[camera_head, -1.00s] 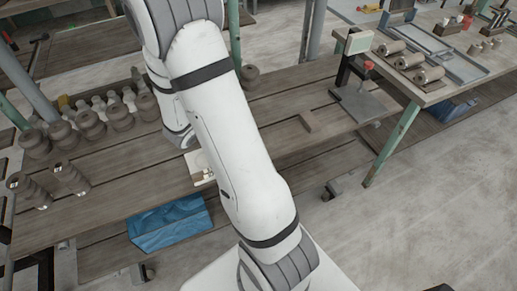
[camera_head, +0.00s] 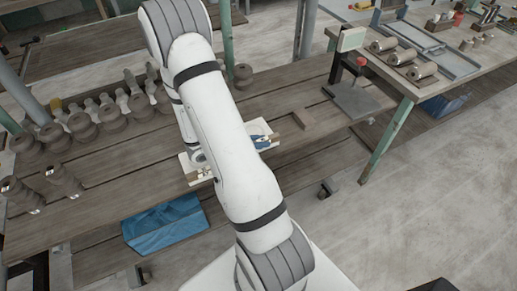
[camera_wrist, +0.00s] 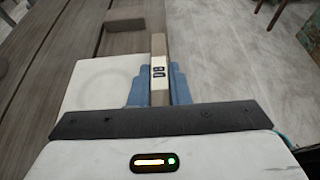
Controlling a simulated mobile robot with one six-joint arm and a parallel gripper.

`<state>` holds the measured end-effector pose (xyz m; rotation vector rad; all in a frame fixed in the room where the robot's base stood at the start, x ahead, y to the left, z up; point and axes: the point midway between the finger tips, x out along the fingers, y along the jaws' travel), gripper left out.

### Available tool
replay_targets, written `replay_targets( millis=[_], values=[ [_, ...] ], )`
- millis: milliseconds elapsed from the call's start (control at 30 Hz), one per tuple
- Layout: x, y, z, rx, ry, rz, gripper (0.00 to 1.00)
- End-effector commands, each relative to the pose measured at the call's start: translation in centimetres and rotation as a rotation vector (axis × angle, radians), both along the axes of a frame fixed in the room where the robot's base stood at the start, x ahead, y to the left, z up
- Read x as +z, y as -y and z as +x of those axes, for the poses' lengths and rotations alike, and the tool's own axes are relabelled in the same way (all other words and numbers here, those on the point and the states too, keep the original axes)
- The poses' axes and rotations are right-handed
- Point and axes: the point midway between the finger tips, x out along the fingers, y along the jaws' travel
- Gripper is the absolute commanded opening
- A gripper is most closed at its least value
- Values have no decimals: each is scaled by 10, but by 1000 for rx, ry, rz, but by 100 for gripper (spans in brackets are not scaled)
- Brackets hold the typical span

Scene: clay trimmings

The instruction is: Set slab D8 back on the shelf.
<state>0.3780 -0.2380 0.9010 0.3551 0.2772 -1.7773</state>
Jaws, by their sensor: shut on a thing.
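Slab D8 (camera_wrist: 158,70) is a narrow greyish-brown piece with a dark "D8" label on a white patch. In the wrist view my gripper (camera_wrist: 157,92) is shut on it, with blue fingers on both sides, and the slab stands out ahead of them. In the head view the blue fingers (camera_head: 262,142) show just right of my arm, with a bit of the slab (camera_head: 275,136) beside them. The slatted wooden bench (camera_head: 120,170) lies below. I cannot tell which surface is the slab's shelf, or whether the slab touches anything.
A white board (camera_wrist: 90,85) with a faint ring lies left of the slab. A short wooden block (camera_head: 301,117) lies on the slats. A stand with a red knob (camera_head: 360,62) is farther right. Several clay pieces (camera_head: 85,125) stand at the left; a blue sheet (camera_head: 165,223) lies lower down.

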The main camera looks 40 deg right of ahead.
Motion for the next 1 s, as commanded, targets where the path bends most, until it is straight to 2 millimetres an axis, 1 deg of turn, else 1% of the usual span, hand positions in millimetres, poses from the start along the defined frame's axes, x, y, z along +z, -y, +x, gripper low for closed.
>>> replay_targets(
  millis=[100, 233, 333, 667, 700, 933, 1000],
  values=[
    [-16, 0, -1, -1, -4, 0, 0],
    [-30, 0, 0, 0, -2, 0, 0],
    [-34, 0, 0, -1, -1, -1, 0],
    [-38, 1, 0, -1, 0, -1, 0],
    [-37, 1, -1, -1, 0, 0, 19],
    [-37, 1, -1, -2, -1, 0, 37],
    [-37, 1, -1, -2, -1, 0, 38]
  ],
)
